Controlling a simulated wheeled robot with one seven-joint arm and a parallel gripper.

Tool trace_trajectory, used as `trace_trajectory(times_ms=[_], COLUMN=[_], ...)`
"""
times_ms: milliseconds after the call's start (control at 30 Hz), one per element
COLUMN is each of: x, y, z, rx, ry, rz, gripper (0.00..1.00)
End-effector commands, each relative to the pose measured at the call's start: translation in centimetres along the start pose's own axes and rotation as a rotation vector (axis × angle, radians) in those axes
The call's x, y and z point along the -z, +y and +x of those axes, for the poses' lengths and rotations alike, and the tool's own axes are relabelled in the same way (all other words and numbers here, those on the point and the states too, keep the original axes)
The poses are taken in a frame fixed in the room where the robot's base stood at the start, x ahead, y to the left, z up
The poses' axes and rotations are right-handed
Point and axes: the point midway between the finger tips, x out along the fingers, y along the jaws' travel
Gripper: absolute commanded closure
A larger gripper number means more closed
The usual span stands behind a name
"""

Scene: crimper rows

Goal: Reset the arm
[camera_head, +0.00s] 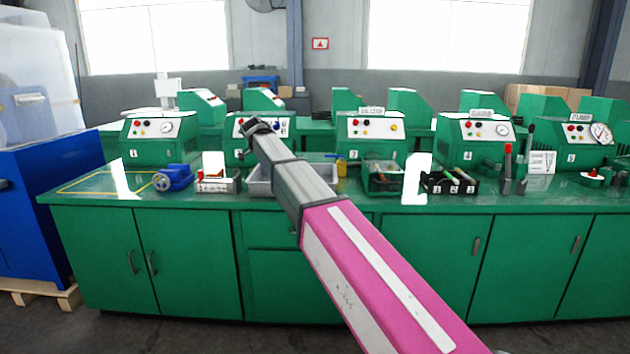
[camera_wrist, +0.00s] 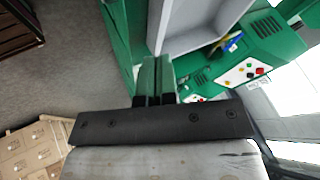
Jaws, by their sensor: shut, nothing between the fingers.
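My arm (camera_head: 375,265), pink with grey links, reaches from the lower right up and left over the green bench. My gripper (camera_head: 256,125) is at its far end, in front of the panel of a green machine (camera_head: 236,131). In the wrist view my gripper (camera_wrist: 157,85) shows as a dark bar with two fingers close together, shut and empty. The arm hides part of the grey tray (camera_head: 259,187) and part of the bench behind it.
The green bench (camera_head: 200,202) carries a blue vise (camera_head: 173,178), a black box with tools (camera_head: 450,183), a green bin (camera_head: 381,180) and several machines with panels. A blue cabinet (camera_head: 50,205) stands at left. Cardboard boxes (camera_wrist: 30,148) show in the wrist view.

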Motion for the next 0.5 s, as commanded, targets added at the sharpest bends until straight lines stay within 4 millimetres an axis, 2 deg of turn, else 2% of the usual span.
trace_trajectory(times_ms=[267, 500], x=[0.9, 2.3], y=[3.5, 8.6], z=[4.2, 9.8], rx=[-0.040, -0.090], ry=[-0.027, -0.075], rz=[-0.117, -0.284], gripper=[1.00, 1.00])
